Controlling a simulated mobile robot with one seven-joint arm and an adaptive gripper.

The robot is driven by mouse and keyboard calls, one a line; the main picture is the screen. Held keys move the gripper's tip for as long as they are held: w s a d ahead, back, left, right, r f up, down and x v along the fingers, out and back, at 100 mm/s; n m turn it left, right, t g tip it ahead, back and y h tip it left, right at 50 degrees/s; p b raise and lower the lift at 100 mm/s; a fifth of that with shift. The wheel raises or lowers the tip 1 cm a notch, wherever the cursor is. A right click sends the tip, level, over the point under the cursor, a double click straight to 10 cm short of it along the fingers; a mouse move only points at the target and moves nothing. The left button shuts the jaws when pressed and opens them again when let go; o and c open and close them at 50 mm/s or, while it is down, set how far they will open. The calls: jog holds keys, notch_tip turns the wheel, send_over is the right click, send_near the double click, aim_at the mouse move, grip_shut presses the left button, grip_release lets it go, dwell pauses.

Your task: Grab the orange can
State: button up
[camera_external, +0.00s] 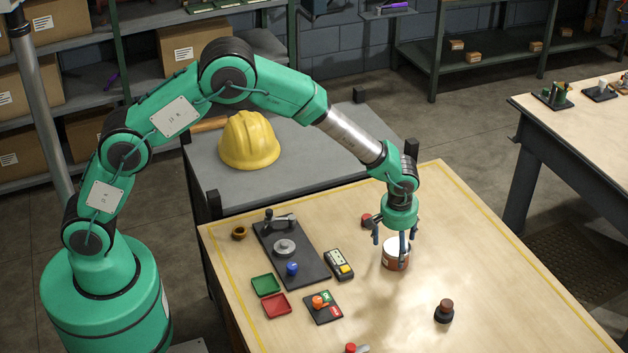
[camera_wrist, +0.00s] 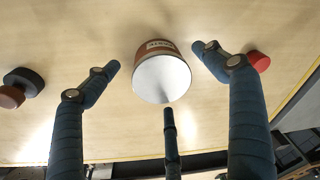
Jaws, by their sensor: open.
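The orange can (camera_external: 397,262) stands upright on the wooden table, below my gripper. It has a white top and an orange-brown side with a white band. In the wrist view the can (camera_wrist: 161,80) shows its pale round top between my fingers. My gripper (camera_external: 394,244) points down with its three blue fingers spread open. In the external view one finger overlaps the can and hides part of it. In the wrist view gaps show between the fingertips and the can, so it is not held. I cannot tell exactly how far the fingertips reach down beside it.
A red object (camera_external: 367,220) lies close behind the can, near the right finger in the wrist view (camera_wrist: 259,61). A dark knob with a brown top (camera_external: 444,311) stands to the front right. A yellow-buttoned device (camera_external: 340,265) and a dark fixture plate (camera_external: 303,262) lie left.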

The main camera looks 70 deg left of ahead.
aim_at(397, 248)
jog(key=shift+w+a+f, duration=0.1)
jog(key=shift+w+f, duration=0.1)
jog(key=shift+f, duration=0.85)
jog(key=shift+w+a+f, duration=0.1)
jog(key=shift+w+f, duration=0.05)
jog(key=shift+f, duration=0.85)
jog(key=c, duration=1.6)
jog(key=shift+r, duration=0.15)
jog(key=shift+r, duration=4.95)
